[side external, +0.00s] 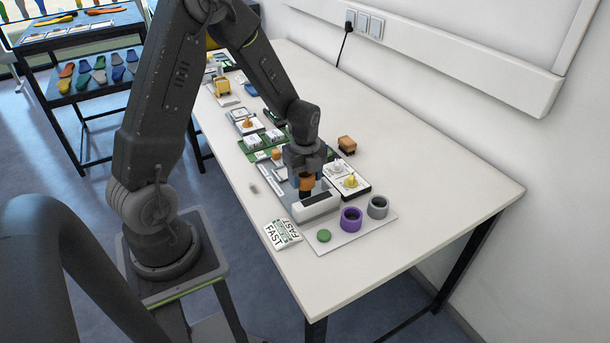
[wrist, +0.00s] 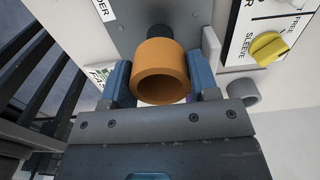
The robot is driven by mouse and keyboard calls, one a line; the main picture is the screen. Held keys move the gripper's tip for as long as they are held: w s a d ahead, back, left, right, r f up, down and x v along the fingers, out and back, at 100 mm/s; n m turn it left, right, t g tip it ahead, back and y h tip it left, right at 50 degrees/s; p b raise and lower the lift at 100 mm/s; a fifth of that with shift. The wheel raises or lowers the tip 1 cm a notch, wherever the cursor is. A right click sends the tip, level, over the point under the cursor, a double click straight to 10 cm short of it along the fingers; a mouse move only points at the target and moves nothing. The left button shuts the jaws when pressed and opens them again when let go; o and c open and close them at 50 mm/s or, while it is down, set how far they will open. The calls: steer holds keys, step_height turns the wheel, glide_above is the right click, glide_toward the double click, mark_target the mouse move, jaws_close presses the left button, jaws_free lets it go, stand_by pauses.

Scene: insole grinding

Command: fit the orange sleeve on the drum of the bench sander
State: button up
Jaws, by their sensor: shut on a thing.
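The orange sleeve (side external: 306,183) is between the fingers of my gripper (side external: 304,177). In the wrist view the gripper (wrist: 161,82) is shut on the sleeve (wrist: 161,72), whose open end faces the camera. The dark drum (side external: 304,195) stands upright on the bench sander (side external: 318,208), just below the sleeve. In the wrist view the drum (wrist: 160,32) shows past the sleeve's far end, roughly in line with it. I see no drum inside the sleeve's near opening. Whether the sleeve's lower edge touches or overlaps the drum's top I cannot tell.
A purple ring (side external: 351,219), a grey ring (side external: 377,208) and a green disc (side external: 324,235) sit on a pale plate right of the sander. A yellow knob (side external: 350,181) is on a panel behind. FAST cards (side external: 282,234) lie in front. The table's right end is clear.

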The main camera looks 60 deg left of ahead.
steer(key=shift+f, duration=2.1)
stand_by(1.1)
steer(key=o, duration=1)
steer(key=shift+o, duration=0.3)
steer(key=shift+o, duration=0.5)
steer(key=shift+w, duration=0.1)
steer(key=shift+r, duration=0.15)
